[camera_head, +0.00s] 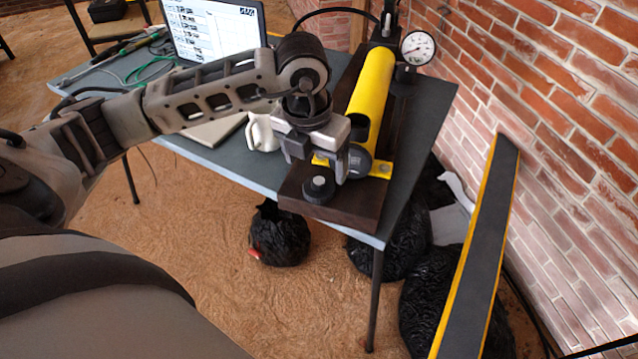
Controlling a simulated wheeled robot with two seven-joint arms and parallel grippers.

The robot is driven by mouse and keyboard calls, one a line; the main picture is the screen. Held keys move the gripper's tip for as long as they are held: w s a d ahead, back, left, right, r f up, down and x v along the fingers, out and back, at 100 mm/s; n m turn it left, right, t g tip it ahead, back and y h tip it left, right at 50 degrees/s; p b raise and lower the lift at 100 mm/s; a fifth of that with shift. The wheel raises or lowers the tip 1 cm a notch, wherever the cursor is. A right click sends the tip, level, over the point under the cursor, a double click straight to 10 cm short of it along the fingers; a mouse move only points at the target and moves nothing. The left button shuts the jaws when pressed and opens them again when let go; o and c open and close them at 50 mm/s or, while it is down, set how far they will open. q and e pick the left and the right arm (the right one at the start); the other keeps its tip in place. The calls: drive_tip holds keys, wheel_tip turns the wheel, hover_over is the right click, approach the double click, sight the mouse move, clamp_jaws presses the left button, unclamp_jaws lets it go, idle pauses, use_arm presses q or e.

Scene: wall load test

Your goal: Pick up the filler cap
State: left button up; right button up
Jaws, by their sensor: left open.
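A small round black cap with a ridged rim, which looks like the filler cap (319,189), sits on the near end of the dark wooden base board (348,206). My left gripper (322,167) is open and points down just above and behind the cap. Its jaws look empty, and I cannot tell whether a finger touches the cap. The yellow cylinder (372,82) of the pump lies along the board, and its near end is close to the gripper's right finger. My right gripper is not in view.
The grey table (425,130) also bears a laptop (215,30), a white mug (262,132) left of the gripper and a pressure gauge (418,47). A brick wall (570,120) and a leaning yellow-edged level (478,245) stand right. Black bags (279,235) lie below.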

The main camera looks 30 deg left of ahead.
sight(319, 181)
use_arm(q)
drive_tip(key=shift+w+f+p, duration=0.15)
drive_tip(key=shift+f, duration=0.75)
drive_tip(key=shift+w+f+p, duration=0.1)
drive_tip(key=shift+w+f, duration=0.1)
drive_tip(key=shift+f, duration=0.7)
drive_tip(key=shift+w+f+p, duration=0.15)
drive_tip(key=shift+f, duration=0.75)
drive_tip(key=c, duration=1.1)
